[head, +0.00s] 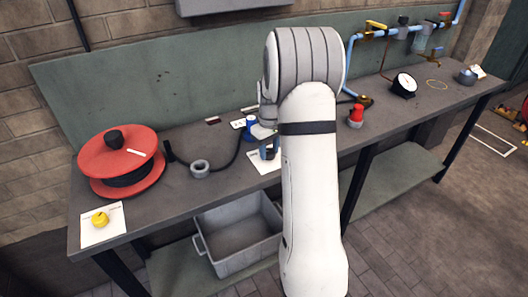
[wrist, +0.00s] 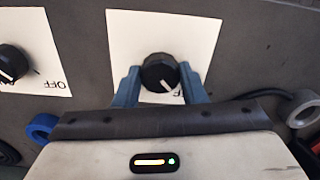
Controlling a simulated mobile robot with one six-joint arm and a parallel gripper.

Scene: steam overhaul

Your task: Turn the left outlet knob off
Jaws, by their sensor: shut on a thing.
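A black round knob (wrist: 160,72) sits on a white card (wrist: 207,35) in the wrist view. My gripper (wrist: 159,82) is shut on it, with one blue-grey finger on each side. The knob's white pointer line points to the lower right, towards lettering partly hidden by the right finger. A second black knob (wrist: 12,62) stands on another white card at the left edge, with "OFF" upside down beside it. In the head view my gripper (head: 267,146) is low over the bench at a white card (head: 262,165); my arm hides the area to its right.
On the bench (head: 225,190) are a red hose reel (head: 120,152), a grey ring (head: 200,168), a yellow knob (head: 100,218) on a card, a red-topped fitting (head: 356,115) and a gauge (head: 404,84). A grey bin (head: 238,262) stands below.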

